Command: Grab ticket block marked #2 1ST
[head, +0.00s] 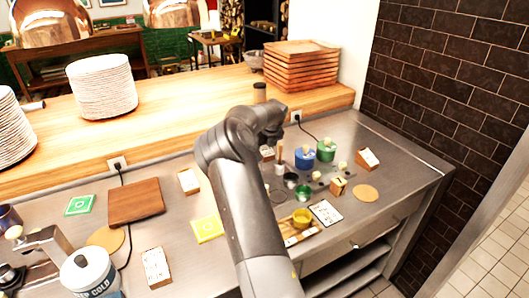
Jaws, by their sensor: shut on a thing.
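My gripper (270,142) is at the far end of my arm, over the back of the steel counter, and mostly hidden by my own wrist. It is shut on a small wooden block (267,154) with a pale face, just below the wrist. Its marking cannot be read. Other wooden blocks with white paper faces stand on the counter: one left of my arm (188,181), one at the front left (156,267) and one at the right (368,159). Their print is too small to read.
A blue pot (305,158) and a green pot (326,150) stand close right of my gripper. A yellow cup (301,218) sits nearer on a tray. A brown board (136,201) lies left. A raised wooden shelf (190,112) runs behind, with plate stacks (103,87).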

